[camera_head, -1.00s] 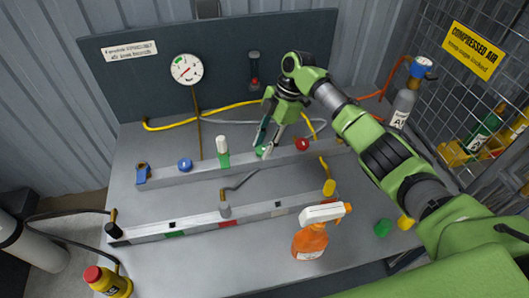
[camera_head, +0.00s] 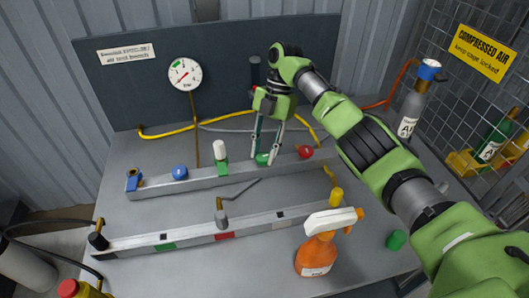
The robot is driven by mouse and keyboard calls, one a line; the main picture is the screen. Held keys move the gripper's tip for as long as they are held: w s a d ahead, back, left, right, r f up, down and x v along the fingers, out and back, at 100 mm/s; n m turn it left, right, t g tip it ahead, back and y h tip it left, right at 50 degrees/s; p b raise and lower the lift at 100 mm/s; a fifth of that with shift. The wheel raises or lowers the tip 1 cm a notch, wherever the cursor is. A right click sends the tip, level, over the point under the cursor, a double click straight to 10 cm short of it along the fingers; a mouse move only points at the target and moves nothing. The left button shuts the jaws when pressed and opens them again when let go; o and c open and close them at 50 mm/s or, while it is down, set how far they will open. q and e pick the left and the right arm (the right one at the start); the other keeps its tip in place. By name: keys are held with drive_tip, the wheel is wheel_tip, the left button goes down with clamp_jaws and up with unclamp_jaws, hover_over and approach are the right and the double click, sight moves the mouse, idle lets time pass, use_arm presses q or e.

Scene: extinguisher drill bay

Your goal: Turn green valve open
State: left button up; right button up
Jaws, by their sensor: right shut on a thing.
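The green valve (camera_head: 262,159) is a small green knob on the grey rear rail (camera_head: 210,178), between a white-topped green fitting and a red knob. My right gripper (camera_head: 267,158) reaches down from above with its fingers on either side of the green valve, shut on it. The fingers partly hide the valve, so I cannot tell how far it is turned. My left gripper is not in view.
On the rear rail are a blue knob (camera_head: 180,172), the white-topped fitting (camera_head: 221,150) and a red knob (camera_head: 306,153). A pressure gauge (camera_head: 185,74) hangs behind. An orange spray bottle (camera_head: 316,256) stands in front. A grey lever (camera_head: 240,190) lies between the rails.

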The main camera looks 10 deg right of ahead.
drive_tip(key=o, duration=1.1)
drive_tip(key=shift+r, duration=0.1)
drive_tip(key=v, duration=0.7)
drive_tip(key=shift+r, duration=0.15)
